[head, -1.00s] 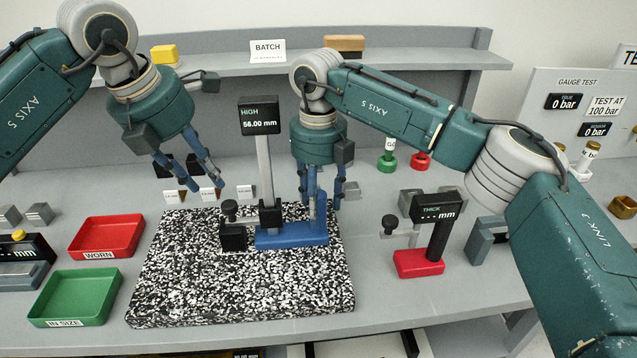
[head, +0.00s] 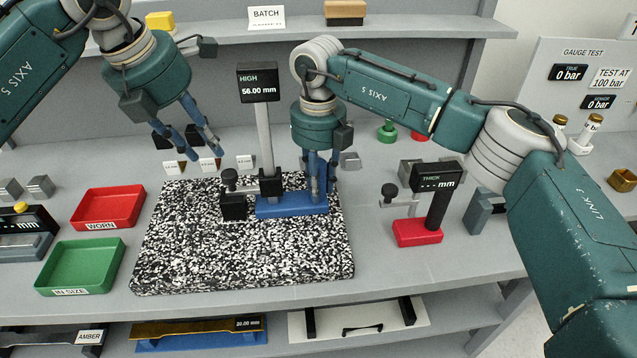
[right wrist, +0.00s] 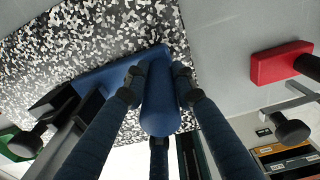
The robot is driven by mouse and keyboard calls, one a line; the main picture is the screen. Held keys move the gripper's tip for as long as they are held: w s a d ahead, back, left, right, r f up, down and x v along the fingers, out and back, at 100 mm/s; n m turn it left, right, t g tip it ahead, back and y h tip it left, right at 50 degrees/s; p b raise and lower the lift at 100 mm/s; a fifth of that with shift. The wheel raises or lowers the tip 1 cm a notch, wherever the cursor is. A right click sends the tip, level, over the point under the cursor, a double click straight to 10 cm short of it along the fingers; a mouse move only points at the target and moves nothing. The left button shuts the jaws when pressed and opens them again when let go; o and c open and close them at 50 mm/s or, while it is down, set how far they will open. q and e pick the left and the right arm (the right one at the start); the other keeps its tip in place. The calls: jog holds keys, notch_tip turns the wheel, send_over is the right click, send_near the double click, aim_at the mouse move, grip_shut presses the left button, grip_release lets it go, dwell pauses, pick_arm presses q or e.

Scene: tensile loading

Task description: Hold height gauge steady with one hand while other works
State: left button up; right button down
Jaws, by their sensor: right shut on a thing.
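The height gauge has a blue base (head: 290,206), a grey column and a black display (head: 258,83) reading HIGH 56.00 mm. It stands upright on the black-and-white speckled plate (head: 245,265). My right gripper (head: 322,190) is shut on the blue upright post at the right end of the base. In the right wrist view the post (right wrist: 160,105) sits between the fingers. My left gripper (head: 200,145) is open and empty, above the table behind the plate's left part. Small labelled blocks (head: 208,164) stand below it, partly close to its fingers.
A red WORN tray (head: 107,207) and a green IN SIZE tray (head: 80,265) lie left of the plate. A red-based THICK gauge (head: 418,232) stands to the right, near my right arm. A shelf (head: 220,40) runs along the back. The plate's front is clear.

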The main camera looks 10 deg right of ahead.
aim_at(228, 173)
pick_arm(q)
jog(key=o, duration=0.4)
jog(key=shift+r, duration=0.1)
jog(key=shift+c, duration=0.2)
jog(key=w+f, duration=0.1)
jog(key=f, duration=0.2)
jog(key=d+f+m, duration=0.1)
jog(key=f, duration=0.2)
jog(key=w+d+f+m+h, duration=0.1)
jog(key=f, duration=0.2)
jog(key=shift+w+d+f, duration=0.15)
jog(key=shift+w, duration=0.2)
jog(key=shift+c, duration=0.6)
jog(key=c, duration=0.9)
notch_tip(228, 173, up, 10)
jog(key=shift+d+r, duration=0.1)
jog(key=shift+w, duration=0.1)
